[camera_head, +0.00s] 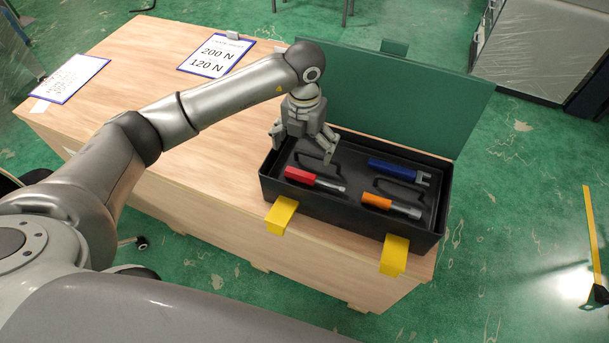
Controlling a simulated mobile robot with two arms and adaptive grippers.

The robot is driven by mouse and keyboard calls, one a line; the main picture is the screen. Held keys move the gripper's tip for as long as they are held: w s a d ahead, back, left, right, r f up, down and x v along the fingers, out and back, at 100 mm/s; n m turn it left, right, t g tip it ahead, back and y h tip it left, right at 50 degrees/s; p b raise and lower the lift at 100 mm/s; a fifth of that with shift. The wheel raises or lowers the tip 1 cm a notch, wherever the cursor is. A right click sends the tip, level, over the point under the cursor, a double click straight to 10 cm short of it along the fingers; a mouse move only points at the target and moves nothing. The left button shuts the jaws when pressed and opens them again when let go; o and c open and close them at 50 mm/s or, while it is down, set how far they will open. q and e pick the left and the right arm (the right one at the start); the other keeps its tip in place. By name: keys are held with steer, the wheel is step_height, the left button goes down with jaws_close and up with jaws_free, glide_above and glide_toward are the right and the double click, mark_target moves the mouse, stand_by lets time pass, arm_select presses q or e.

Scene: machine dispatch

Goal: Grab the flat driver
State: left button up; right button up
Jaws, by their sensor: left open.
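An open black toolbox (345,205) stands at the right end of the wooden table. Inside lie a red-handled tool (301,175) with a thin shaft, an orange-handled tool (377,201) and a blue tool (392,168) with a forked end. The red one looks most like a driver; the tip shapes are too small to tell which is flat. My left gripper (303,144) points down, open and empty, over the box's back left part, behind and above the red-handled tool and apart from it. My right gripper is not in view.
The green lid (400,95) stands up behind the box. Yellow latches (281,215) hang at the box's front. A clipboard (216,55) reading 200 N and 120 N and another clipboard (71,78) lie on the wooden table (160,50). The tabletop between them is clear.

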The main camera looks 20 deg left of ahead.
mark_target(301, 171)
arm_select(q)
step_height(301, 171, down, 3)
steer(key=shift+f, duration=0.2)
steer(key=f, duration=0.1)
steer(key=f+p, duration=0.1)
steer(key=f, duration=0.1)
steer(key=f+p, duration=0.1)
steer(key=shift+s+a+f, duration=0.1)
steer(key=shift+a+f, duration=0.25)
steer(key=shift+f, duration=0.35)
steer(key=c, duration=1.1)
